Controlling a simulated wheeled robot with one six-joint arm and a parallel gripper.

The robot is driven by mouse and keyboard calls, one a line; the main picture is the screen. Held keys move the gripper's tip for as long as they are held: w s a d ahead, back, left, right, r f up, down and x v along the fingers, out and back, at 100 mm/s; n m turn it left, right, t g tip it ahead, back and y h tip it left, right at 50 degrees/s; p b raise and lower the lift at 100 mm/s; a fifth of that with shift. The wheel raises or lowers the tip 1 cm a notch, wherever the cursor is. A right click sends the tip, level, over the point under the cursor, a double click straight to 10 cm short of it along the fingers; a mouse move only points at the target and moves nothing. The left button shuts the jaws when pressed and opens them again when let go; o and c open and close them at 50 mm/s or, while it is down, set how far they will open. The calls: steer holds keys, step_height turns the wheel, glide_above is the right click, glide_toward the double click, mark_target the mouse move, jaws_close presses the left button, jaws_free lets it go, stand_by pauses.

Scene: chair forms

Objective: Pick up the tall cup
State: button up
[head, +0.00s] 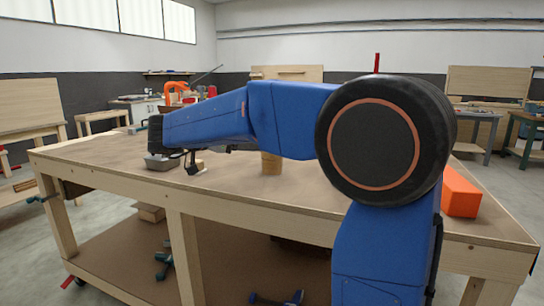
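A tan, wood-coloured cylinder (271,163) stands upright on the workbench (240,191) in the head view. It is the only tall cup-like thing I see, and my blue arm hides its upper part. My gripper (189,161) hangs low over the bench to the left of the cylinder and apart from it. Its dark fingers are small in this view. I cannot tell whether they are open or shut, and I see nothing clearly held.
A grey metal container (161,162) sits left of my gripper, and a small tan piece (199,163) lies beside it. An orange block (461,192) is at the bench's right end. The front middle of the bench top is clear.

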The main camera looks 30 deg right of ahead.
mark_target(272, 153)
steer(key=shift+g, duration=0.5)
steer(key=x, duration=0.7)
steer(key=f+x, duration=0.1)
steer(key=x, duration=0.3)
steer(key=shift+s, duration=0.3)
steer(key=shift+r+x, duration=0.2)
steer(key=shift+x, duration=2.75)
steer(key=shift+c, duration=0.3)
steer(key=c, duration=0.8)
